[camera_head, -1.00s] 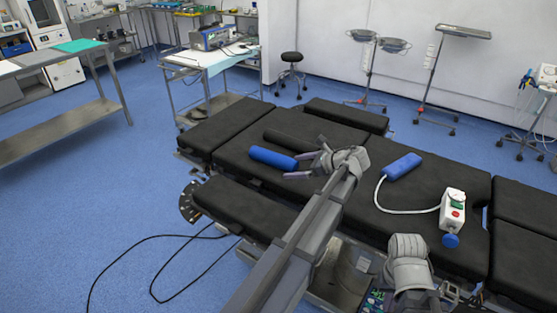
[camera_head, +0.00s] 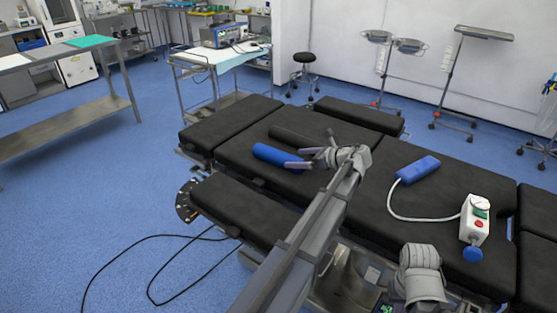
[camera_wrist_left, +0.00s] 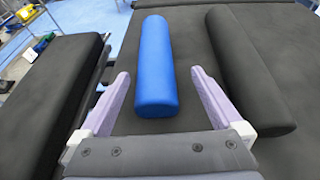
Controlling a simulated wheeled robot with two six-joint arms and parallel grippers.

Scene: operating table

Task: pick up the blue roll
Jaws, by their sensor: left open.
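The blue roll (camera_head: 275,155) lies on the black padded operating table (camera_head: 240,153). My left gripper (camera_head: 313,149) is open and empty at the roll's right end in the head view. In the left wrist view, the blue roll (camera_wrist_left: 154,60) appears between the two purple fingers of the left gripper (camera_wrist_left: 159,73), with a gap on each side. How far the fingers are above the table is hard to tell. The gripper hides part of the roll's right end in the head view. My right gripper is not in view.
A black roll (camera_wrist_left: 245,70) lies beside the blue one, close to the right finger. A raised black side pad (camera_wrist_left: 50,90) is to the left. A blue pad (camera_head: 419,169) with a white hose leads to a white pump (camera_head: 476,218) at the right of the table.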

